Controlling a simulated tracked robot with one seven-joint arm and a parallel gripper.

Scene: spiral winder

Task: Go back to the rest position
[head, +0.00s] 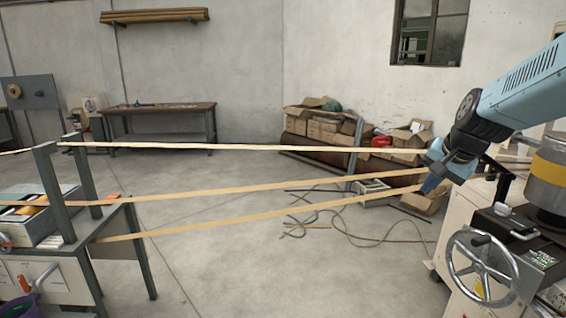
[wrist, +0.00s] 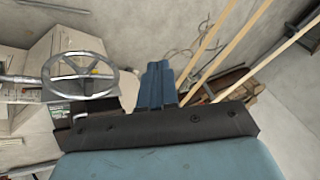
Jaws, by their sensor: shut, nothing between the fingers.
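My gripper (head: 430,185) is at the right of the head view, on the end of my blue arm, beside the tan strips. In the wrist view its blue fingers (wrist: 158,82) are together with nothing between them. Three tan strips cross the head view: an upper strip (head: 220,147), a middle strip (head: 250,188) and a lower strip (head: 250,216). Their right ends pass close to or behind my gripper; contact cannot be told.
A machine with a handwheel (head: 482,268) stands at the right, close to my gripper; the handwheel also shows in the wrist view (wrist: 78,68). A frame stand (head: 52,190) guides the strips at the left. Boxes (head: 322,128) and loose cords lie behind. Open floor (head: 250,270) lies between.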

